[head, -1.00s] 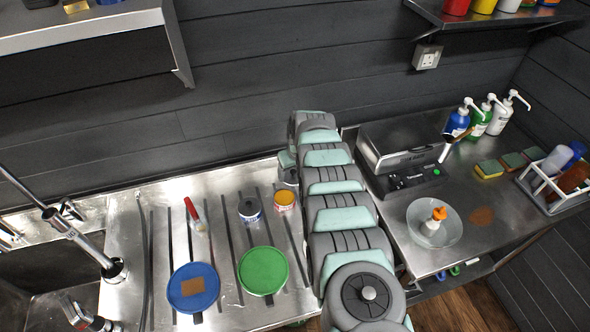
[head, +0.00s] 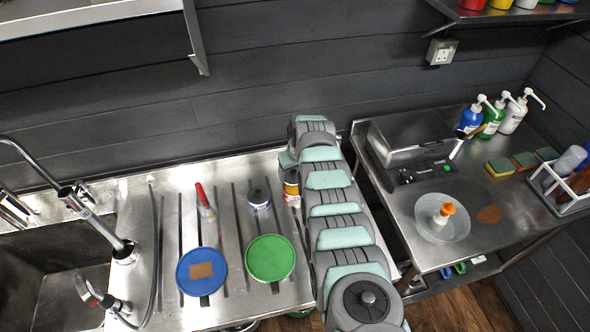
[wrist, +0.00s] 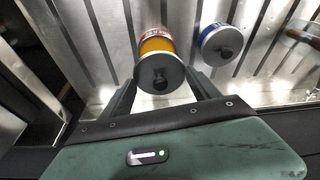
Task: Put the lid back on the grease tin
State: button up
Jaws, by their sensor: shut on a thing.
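The orange tin (wrist: 157,46) with a red-and-white label stands on the ribbed steel drainboard. In the head view the orange tin (head: 292,192) is partly hidden by my arm. A grey round lid (wrist: 150,68) with a black knob is over its top in the wrist view. My gripper (wrist: 160,80) has its two fingers at either side of this lid and is shut on it. An orange band shows between lid and label. I cannot tell whether the lid is seated or just above the tin. In the head view my gripper is hidden behind my arm.
A blue-labelled tin (head: 259,197) with a dark knobbed top stands close beside the orange tin. A red-handled brush (head: 204,199), a blue disc (head: 202,270) and a green disc (head: 270,258) lie on the drainboard (head: 228,225). A tap (head: 95,218) stands at the left.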

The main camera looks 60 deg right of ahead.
jog(key=shift+f+b, duration=2.45)
jog(key=shift+f, duration=0.45)
dwell(0.5)
jog(key=o, duration=1.4)
jog(key=shift+o, duration=0.4)
jog(key=shift+r+p, duration=1.9)
jog(key=shift+r, duration=1.5)
jog(key=shift+c, duration=0.4)
